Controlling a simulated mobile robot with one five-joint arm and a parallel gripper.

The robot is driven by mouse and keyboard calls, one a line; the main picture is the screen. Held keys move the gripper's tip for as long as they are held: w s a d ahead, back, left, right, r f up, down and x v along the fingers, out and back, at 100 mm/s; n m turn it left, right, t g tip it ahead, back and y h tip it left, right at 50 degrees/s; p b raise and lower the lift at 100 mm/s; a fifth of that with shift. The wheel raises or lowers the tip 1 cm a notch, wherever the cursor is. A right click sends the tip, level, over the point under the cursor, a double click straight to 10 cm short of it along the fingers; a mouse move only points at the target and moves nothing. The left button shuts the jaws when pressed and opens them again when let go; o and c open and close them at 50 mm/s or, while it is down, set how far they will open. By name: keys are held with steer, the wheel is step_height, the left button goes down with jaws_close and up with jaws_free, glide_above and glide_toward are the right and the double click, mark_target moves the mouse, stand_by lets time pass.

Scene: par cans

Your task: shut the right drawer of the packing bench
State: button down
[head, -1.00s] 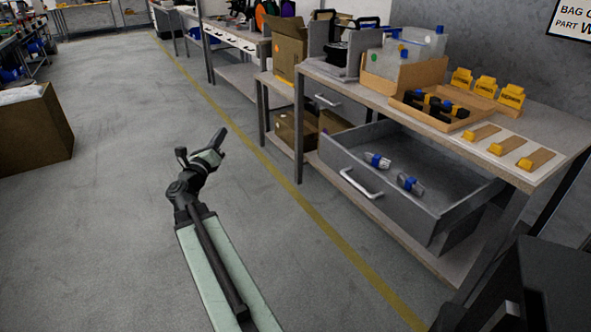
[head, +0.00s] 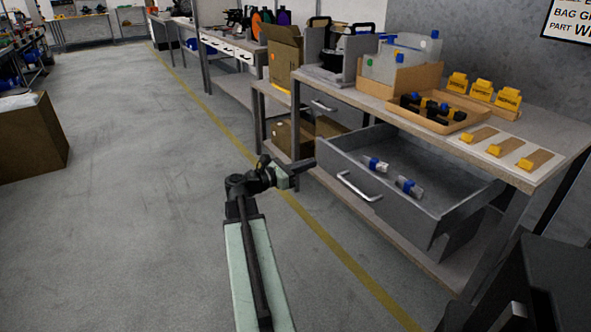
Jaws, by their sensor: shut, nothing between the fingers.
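The packing bench (head: 566,137) stands on the right of the head view. Its right drawer (head: 408,212) is a grey box pulled well out under the bench top, with a pale bar handle (head: 356,187) on its front. Blue and clear items (head: 408,186) lie inside the drawer. The left drawer (head: 322,105) sits in under the top, farther back. My gripper (head: 308,166) is shut and empty. In the picture it is to the left of the right drawer's handle, close to the drawer front's left edge. I cannot tell whether it touches the drawer.
A tray of dark and yellow items (head: 462,126) and yellow-tipped pieces (head: 495,150) are on the bench top. Cardboard boxes (head: 285,137) are on the lower shelf to the left. A large brown box (head: 35,140) stands at far left. The grey floor between is open.

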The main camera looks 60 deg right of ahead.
mark_target(327, 158)
steer(key=shift+x, duration=2.3)
